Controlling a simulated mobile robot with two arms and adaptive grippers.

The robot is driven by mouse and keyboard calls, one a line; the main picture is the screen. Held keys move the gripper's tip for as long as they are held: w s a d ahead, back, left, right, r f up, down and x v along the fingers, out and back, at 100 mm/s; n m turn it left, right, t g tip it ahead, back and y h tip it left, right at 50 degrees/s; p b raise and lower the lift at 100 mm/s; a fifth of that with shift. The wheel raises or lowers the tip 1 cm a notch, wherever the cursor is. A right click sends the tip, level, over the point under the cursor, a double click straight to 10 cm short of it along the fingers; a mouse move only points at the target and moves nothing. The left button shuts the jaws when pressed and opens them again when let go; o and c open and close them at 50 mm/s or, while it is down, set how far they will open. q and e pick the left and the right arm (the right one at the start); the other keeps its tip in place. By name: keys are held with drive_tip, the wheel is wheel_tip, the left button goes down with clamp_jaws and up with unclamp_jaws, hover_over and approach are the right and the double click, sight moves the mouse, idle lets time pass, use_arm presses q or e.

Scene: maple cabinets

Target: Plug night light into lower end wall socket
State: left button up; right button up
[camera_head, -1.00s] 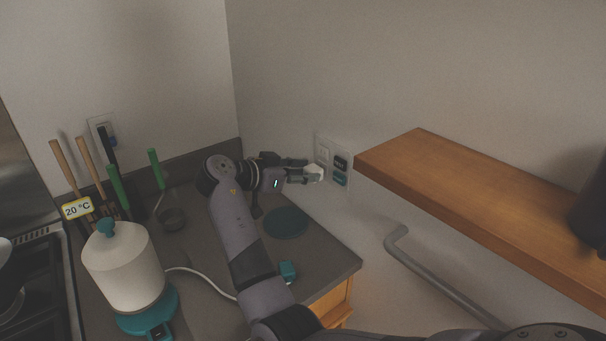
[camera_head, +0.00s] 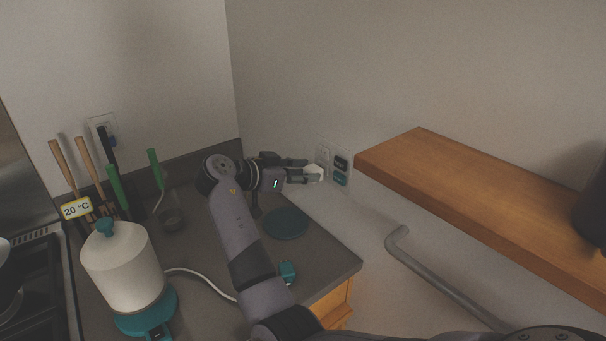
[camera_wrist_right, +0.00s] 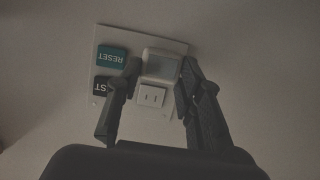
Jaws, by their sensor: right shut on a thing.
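The night light (camera_head: 314,173) is a small white block at the wall. My right gripper (camera_head: 309,172) is shut on it. In the right wrist view, the night light (camera_wrist_right: 162,65) sits between the two fingers of my right gripper (camera_wrist_right: 158,78), in front of the lower end of the wall plate (camera_wrist_right: 178,46), beside the teal RESET button. The free upper socket (camera_wrist_right: 151,96) shows beside the black button. The picture there is upside down. The night light hides the lower socket; I cannot tell whether it touches the plate or its prongs are in. My left gripper is not in view.
A wooden shelf (camera_head: 480,200) juts from the wall right of the plate, with a grey rail (camera_head: 440,278) below. A teal round mat (camera_head: 286,222) lies on the counter under my right arm. A white canister (camera_head: 122,268) and utensils stand at the left.

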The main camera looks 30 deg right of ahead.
drive_tip(key=shift+d, duration=0.6)
drive_tip(key=o, duration=1.4)
drive_tip(key=shift+a+r, duration=0.1)
drive_tip(key=shift+a, duration=0.15)
drive_tip(key=v, duration=0.7)
